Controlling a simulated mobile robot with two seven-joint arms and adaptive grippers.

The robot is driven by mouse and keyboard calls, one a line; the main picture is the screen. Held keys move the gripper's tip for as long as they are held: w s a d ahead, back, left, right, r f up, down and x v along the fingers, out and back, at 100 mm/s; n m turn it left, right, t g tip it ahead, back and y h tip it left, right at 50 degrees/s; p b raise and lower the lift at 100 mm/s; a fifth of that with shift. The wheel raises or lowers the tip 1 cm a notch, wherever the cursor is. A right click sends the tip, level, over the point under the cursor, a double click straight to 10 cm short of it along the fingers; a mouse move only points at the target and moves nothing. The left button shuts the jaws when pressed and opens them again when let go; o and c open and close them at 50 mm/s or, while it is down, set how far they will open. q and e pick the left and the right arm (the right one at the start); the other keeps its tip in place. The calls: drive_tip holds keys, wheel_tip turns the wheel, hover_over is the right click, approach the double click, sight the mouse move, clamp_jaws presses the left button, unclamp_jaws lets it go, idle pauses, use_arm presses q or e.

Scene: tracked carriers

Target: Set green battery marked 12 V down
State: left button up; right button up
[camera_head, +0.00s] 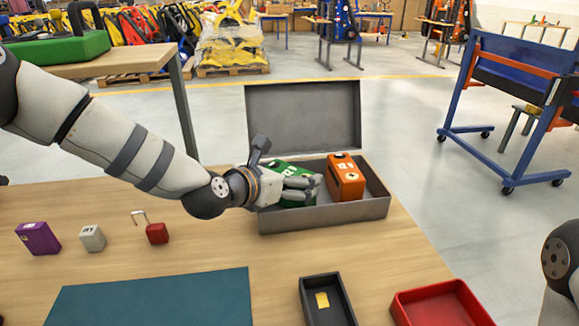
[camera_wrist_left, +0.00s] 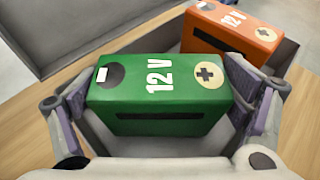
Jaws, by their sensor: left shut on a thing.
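The green battery (camera_head: 277,169), marked 12 V, is inside the left half of an open grey metal case (camera_head: 340,213). It also shows in the left wrist view (camera_wrist_left: 135,98), its top face with a plus disc and a dark round spot. My left gripper (camera_head: 299,188) is shut on it, with one finger at each end in the left wrist view (camera_wrist_left: 172,100). Whether its underside touches the case floor is hidden. My right gripper is out of view.
An orange battery (camera_head: 346,181) stands in the case to the right of the green one. The case lid (camera_head: 305,115) stands open behind. A purple block (camera_head: 38,238), a grey block (camera_head: 92,238), a red padlock (camera_head: 157,233), a teal mat (camera_head: 150,300), a black tray (camera_head: 310,301) and a red tray (camera_head: 440,290) are nearby.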

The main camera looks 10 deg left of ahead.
use_arm(q)
drive_tip(key=shift+r, duration=0.25)
drive_tip(key=shift+f, duration=0.15)
drive_tip(key=o, duration=1.7)
drive_tip(key=shift+f, duration=0.1)
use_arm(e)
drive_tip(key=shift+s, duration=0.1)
use_arm(q)
drive_tip(key=shift+s+a+r, duration=0.1)
drive_tip(key=shift+s+r, duration=0.2)
drive_tip(key=shift+r, duration=0.1)
drive_tip(key=p+v, duration=0.2)
drive_tip(key=v, duration=0.8)
drive_tip(key=shift+s+a+r, duration=0.15)
drive_tip(key=shift+s, duration=0.15)
drive_tip(key=shift+s+a, duration=0.15)
drive_tip(key=shift+s, duration=0.2)
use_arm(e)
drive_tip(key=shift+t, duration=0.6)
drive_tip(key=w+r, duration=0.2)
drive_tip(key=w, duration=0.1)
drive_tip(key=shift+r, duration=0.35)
